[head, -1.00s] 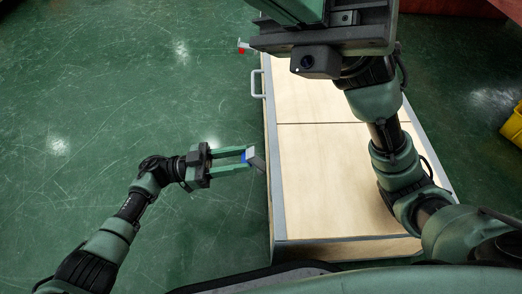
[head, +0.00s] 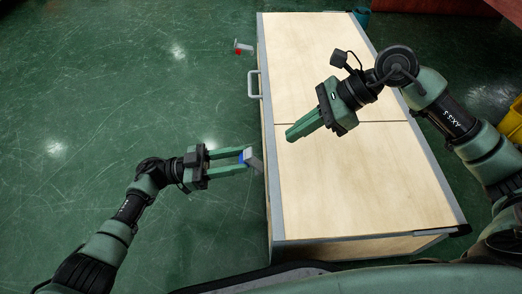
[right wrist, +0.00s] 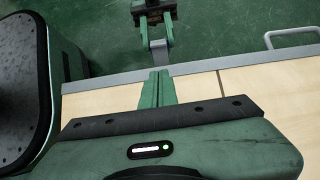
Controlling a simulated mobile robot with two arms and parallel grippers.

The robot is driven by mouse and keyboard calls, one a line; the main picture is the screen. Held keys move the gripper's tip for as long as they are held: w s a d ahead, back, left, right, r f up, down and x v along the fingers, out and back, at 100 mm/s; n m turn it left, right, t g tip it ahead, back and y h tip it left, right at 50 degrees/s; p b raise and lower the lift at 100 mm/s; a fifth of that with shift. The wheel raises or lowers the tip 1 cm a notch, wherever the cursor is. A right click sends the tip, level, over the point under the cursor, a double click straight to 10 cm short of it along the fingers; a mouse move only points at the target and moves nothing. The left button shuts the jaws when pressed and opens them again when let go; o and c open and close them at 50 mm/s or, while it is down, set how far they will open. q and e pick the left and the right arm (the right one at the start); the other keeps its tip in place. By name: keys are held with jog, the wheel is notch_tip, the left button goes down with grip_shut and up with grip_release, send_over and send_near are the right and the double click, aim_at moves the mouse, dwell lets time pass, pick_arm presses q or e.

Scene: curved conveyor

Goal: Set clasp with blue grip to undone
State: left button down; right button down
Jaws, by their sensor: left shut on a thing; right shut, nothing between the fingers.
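The clasp with the blue grip (head: 242,156) is on the left side of a large pale wooden case (head: 330,190) with grey metal edging. Its grey metal plate (head: 254,161) stands out at the case's edge. My left gripper (head: 245,161) is shut on the blue grip, reaching in from the left. The grey plate also shows in the right wrist view (right wrist: 160,50), with the blue hidden there. My right gripper (head: 288,136) is shut and empty above the case top, to the right of the clasp.
A second clasp with a red grip (head: 238,52) sticks out from the same side, farther away. A grey handle (head: 252,86) lies between the clasps. The green floor (head: 90,120) at left is clear. A yellow object (head: 514,122) stands at far right.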

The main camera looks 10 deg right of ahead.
aim_at(256, 162)
pick_arm(q)
jog(key=shift+f, duration=0.1)
pick_arm(e)
jog(key=shift+a+r+x, duration=0.1)
jog(key=shift+a+x, duration=0.05)
jog(key=shift+x, duration=1.65)
jog(key=shift+a+r+x, duration=0.1)
jog(key=shift+r+x, duration=0.05)
jog(key=shift+x, duration=1.65)
jog(key=shift+a+r+x, duration=0.1)
jog(key=shift+a+x, duration=0.05)
jog(key=shift+x, duration=1.6)
jog(key=shift+a, duration=0.15)
pick_arm(q)
jog(key=shift+d, duration=0.1)
pick_arm(e)
jog(key=shift+w+a+f, duration=0.1)
jog(key=shift+a+f, duration=0.1)
jog(key=shift+a, duration=0.25)
pick_arm(q)
jog(key=c, duration=1)
grip_release()
jog(key=shift+o, duration=0.4)
